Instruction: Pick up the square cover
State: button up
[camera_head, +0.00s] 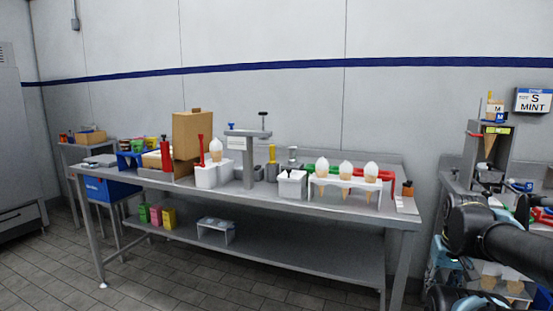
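I cannot tell for sure which thing is the square cover. Dark links of my arm (490,232) show at the right edge, over the right-hand counter and well apart from the tubs. My gripper is not in view, so its state does not show.
The long metal table (375,206) has a lower shelf. A white cone stand (345,183) with three cones is right of the square tub. A cardboard box (190,135) and a grey press-like stand (248,155) are to its left. Tiled floor (145,275) is open in front.

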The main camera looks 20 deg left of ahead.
aim_at(237, 156)
jog(key=z, duration=0.25)
jog(key=k, duration=1.65)
jog(key=u, duration=1.3)
jog(key=i, duration=1)
jog(key=z, duration=0.05)
